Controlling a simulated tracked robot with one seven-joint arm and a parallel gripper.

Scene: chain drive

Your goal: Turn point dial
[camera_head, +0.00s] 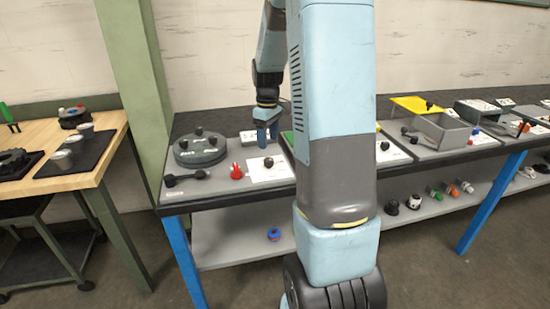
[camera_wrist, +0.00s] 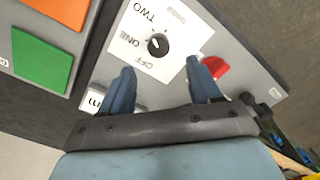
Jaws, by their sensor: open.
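The point dial is a black round knob (camera_wrist: 158,44) on a white panel marked TWO, ONE and OFF. A small light mark shows on the knob; I cannot tell surely which word it points to. In the head view a white panel with a dark knob (camera_head: 268,162) lies on the table below my gripper (camera_head: 266,137). In the wrist view my gripper (camera_wrist: 160,66) is open. Its two blue fingers are apart and empty, with the knob just beyond the gap between their tips. I cannot tell the exact height between them.
A red part (camera_wrist: 215,66) sits close to the right finger in the wrist view. Orange (camera_wrist: 62,8) and green (camera_wrist: 42,60) blocks lie at the left. In the head view a round grey unit (camera_head: 200,148) and a black handle (camera_head: 186,177) stand left of the dial.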

